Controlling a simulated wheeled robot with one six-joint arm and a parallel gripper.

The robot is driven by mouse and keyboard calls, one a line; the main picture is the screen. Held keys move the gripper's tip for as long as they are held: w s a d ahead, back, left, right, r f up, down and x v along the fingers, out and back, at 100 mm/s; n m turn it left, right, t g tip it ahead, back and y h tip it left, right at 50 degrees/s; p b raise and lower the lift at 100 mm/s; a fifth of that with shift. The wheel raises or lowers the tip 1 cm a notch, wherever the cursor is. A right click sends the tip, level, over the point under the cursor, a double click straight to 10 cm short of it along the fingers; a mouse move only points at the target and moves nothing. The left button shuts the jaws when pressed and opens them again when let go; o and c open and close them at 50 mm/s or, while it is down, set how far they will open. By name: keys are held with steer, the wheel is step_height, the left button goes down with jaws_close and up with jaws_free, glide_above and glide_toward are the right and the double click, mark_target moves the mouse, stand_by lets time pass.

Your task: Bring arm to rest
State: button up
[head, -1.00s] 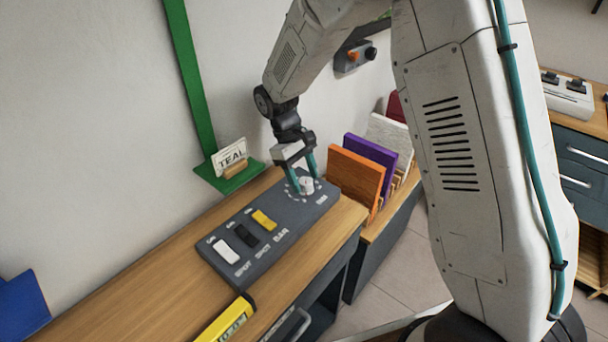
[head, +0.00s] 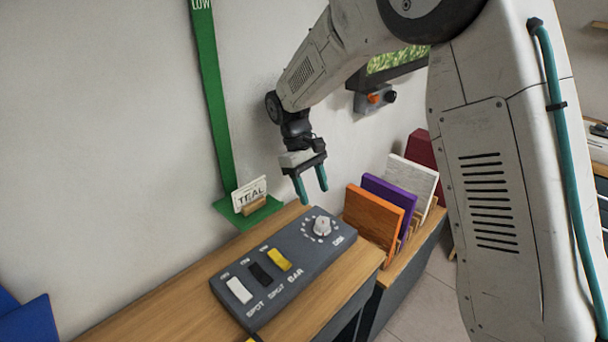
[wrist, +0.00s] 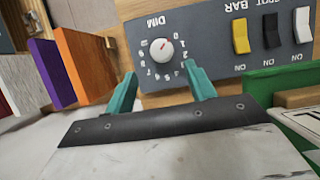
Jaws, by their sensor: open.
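My gripper (head: 312,187) is open and empty, with two teal fingers pointing down. It hangs above the back edge of the grey control box, apart from it. The control box (head: 262,290) lies on the wooden bench top and has a white dial knob (head: 322,226) marked DIM. It also has a white switch (head: 239,290), a black switch (head: 261,274) and a yellow switch (head: 279,259).
A green stand with a TEAL card (head: 250,192) is left of my gripper, by the wall. Orange (head: 374,224), purple, white and dark red panels stand in a rack to the right. A blue object (head: 26,318) is at lower left. The bench front left is clear.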

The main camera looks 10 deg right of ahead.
steer(key=s, duration=0.2)
steer(key=s+m, duration=0.1)
steer(key=shift+s+d+f+g, duration=0.2)
steer(key=shift+s+d+g, duration=0.1)
steer(key=shift+s+d, duration=0.05)
steer(key=s+d+r+m+t+y, duration=0.1)
steer(key=s+d+r+m+t, duration=0.1)
steer(key=s, duration=0.7)
steer(key=s+d+r+m+t, duration=0.1)
steer(key=s+d+r+m, duration=0.1)
steer(key=s+d+r, duration=0.3)
steer(key=s+d+r+m+t+y, duration=0.1)
steer(key=s+d+r, duration=0.3)
steer(key=s, duration=1)
step_height(320, 180, up, 3)
steer(key=shift+r+m+t+y, duration=0.2)
steer(key=shift+m+t+y, duration=0.15)
steer(key=shift+t, duration=0.45)
steer(key=shift+s, duration=0.1)
